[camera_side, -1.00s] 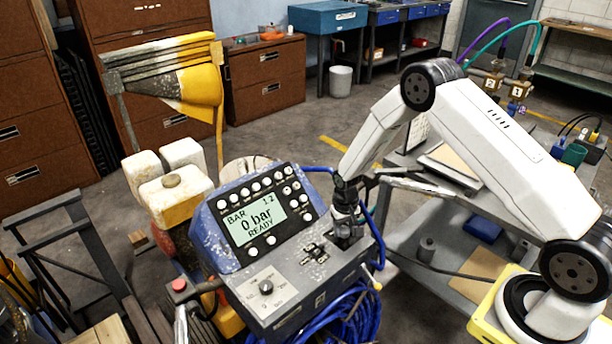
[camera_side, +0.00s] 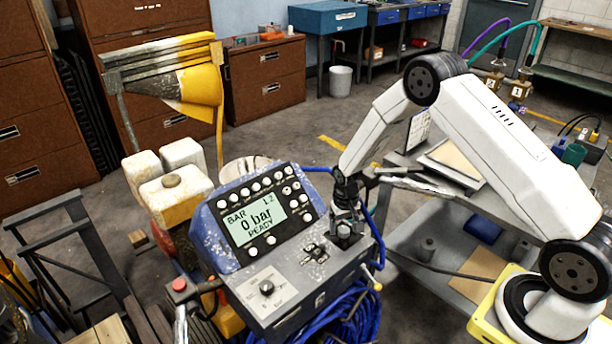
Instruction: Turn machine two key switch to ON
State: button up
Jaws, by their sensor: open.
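The machine's control console (camera_side: 290,290) stands at the centre, with a blue display housing reading "0 bar" and "READY" on its screen (camera_side: 252,220). My gripper (camera_side: 345,235) points down over the right end of the console's grey top. It is open, and its fingers are close to the surface there. I cannot make out a key switch; whatever lies under or between the fingers is hidden by them. A black rotary knob (camera_side: 267,287) sits on a pale dial plate at the console's front left. A dark cross-shaped control (camera_side: 314,253) lies just left of my gripper.
A red button (camera_side: 179,285) stands at the console's left. A yellow-tipped lever (camera_side: 376,285) sticks out at its right, above coiled blue hose (camera_side: 345,318). A grey cart (camera_side: 410,225) stands close behind my gripper to the right. Rows of buttons surround the screen.

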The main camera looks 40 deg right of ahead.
aim_at(343, 230)
notch_tip(343, 230, up, 5)
jog(key=shift+a+f, duration=0.1)
jog(key=shift+r, duration=0.8)
jog(key=shift+a+r, duration=0.1)
jog(key=shift+r, duration=0.15)
jog(key=s+a+r+n+t, duration=0.1)
jog(key=s+a+r+n, duration=0.1)
jog(key=s+a+r, duration=0.2)
jog(key=s+a+r+n+t, duration=0.1)
jog(key=s+a+r, duration=0.3)
jog(key=s+r, duration=0.5)
jog(key=s+n, duration=0.1)
jog(key=s, duration=0.4)
jog(key=shift+s+r+t, duration=0.2)
jog(key=shift+r+t, duration=0.15)
jog(key=shift+t, duration=0.05)
